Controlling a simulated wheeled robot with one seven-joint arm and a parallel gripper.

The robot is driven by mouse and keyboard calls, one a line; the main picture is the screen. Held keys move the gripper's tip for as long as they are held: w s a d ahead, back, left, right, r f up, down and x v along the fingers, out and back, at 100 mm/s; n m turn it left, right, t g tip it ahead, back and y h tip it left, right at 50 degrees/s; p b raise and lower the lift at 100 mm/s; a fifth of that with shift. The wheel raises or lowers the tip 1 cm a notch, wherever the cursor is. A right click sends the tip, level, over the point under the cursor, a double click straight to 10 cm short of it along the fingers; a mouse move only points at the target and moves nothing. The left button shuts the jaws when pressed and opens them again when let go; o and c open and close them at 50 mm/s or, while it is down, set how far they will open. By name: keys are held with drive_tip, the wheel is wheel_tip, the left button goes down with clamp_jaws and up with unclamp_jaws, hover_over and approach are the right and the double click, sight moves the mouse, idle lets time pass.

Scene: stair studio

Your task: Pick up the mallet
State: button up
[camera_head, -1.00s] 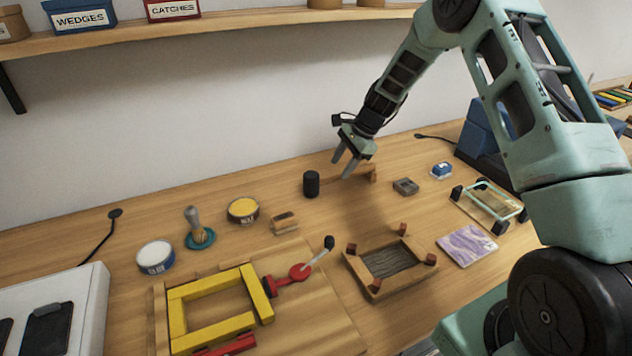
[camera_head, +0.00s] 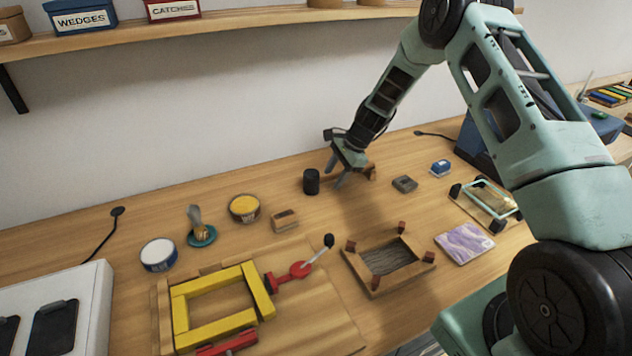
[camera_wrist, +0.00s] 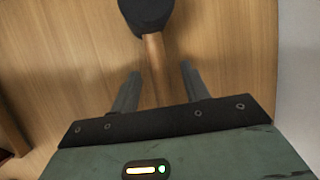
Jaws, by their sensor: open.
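The mallet has a black head (camera_head: 311,182) and a wooden handle, and lies on the workbench near the wall. In the wrist view its black head (camera_wrist: 147,14) is at the top and the wooden handle (camera_wrist: 155,68) runs down between my fingers. My gripper (camera_head: 334,179) is open over the handle, just right of the head. In the wrist view my gripper (camera_wrist: 157,76) has a finger on each side of the handle, with gaps visible. The lower part of the handle is hidden by my gripper body.
A small grey block (camera_head: 404,184) and a blue-and-white item (camera_head: 441,167) lie to the right. A small wooden block (camera_head: 285,220) and a yellow-topped tin (camera_head: 244,208) stand to the left. A wooden frame with corner blocks (camera_head: 428,258) lies in front. The wall is close behind.

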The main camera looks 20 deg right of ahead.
drive_tip(key=shift+f, duration=0.1)
clamp_jaws()
idle(0.3)
